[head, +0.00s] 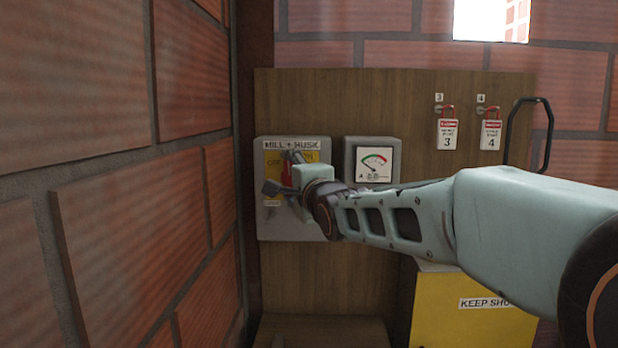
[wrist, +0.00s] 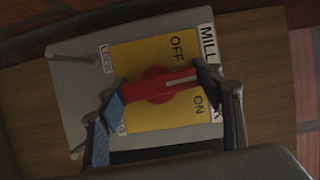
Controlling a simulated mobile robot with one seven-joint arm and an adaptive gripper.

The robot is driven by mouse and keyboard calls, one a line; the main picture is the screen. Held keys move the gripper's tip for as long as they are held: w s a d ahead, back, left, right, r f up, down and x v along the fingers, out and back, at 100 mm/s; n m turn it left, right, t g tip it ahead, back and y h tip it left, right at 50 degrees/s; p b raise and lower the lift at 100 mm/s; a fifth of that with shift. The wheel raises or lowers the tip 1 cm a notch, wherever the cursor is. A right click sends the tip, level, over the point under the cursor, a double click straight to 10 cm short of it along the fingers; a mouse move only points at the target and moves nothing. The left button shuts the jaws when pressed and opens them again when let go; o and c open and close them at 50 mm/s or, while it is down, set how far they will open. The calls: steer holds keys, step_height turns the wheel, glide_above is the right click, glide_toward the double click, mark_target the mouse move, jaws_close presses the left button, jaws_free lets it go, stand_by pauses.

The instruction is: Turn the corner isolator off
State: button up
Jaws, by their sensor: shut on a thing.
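The corner isolator is a grey box (head: 262,222) on the wooden panel near the left brick wall, labelled MILL + HUSK. Its yellow plate (wrist: 150,52) shows OFF and ON in the wrist view. A red rotary handle (wrist: 165,86) sits at the plate's middle. Its white-striped end points between the OFF and ON words, toward the MILL label side. My gripper (wrist: 155,84) is shut on the handle lengthwise, one finger at each end. In the head view my gripper (head: 282,174) covers much of the plate, and a little red (head: 287,172) shows between its fingers.
A meter (head: 373,163) is just right of the isolator. Two red padlocks with tags numbered 3 (head: 447,134) and 4 (head: 491,134) hang further right, beside a black bar handle (head: 545,105). A yellow box (head: 445,310) stands below. A brick wall (head: 130,200) closes the left.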

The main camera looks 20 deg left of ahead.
steer(key=shift+a+n+h, duration=0.1)
steer(key=shift+n+h, duration=0.2)
steer(key=shift+n, duration=0.6)
steer(key=shift+s+a+f+n+g+h+b, duration=0.15)
steer(key=shift+n+g+h+b, duration=0.35)
steer(key=shift+n+b, duration=0.55)
steer(key=n+h+b, duration=0.1)
steer(key=n+b, duration=0.1)
steer(key=n, duration=0.1)
steer(key=shift+n+g+h, duration=0.25)
steer(key=shift+g+h, duration=0.05)
steer(key=shift+h, duration=0.1)
steer(key=shift+n+h+b, duration=0.5)
steer(key=shift+n+h, duration=0.3)
steer(key=shift+n, duration=0.4)
steer(key=shift+n+h, duration=1.1)
steer(key=shift+n, duration=0.4)
steer(key=shift+f, duration=0.1)
steer(key=o, duration=1.2)
steer(key=shift+c, duration=0.2)
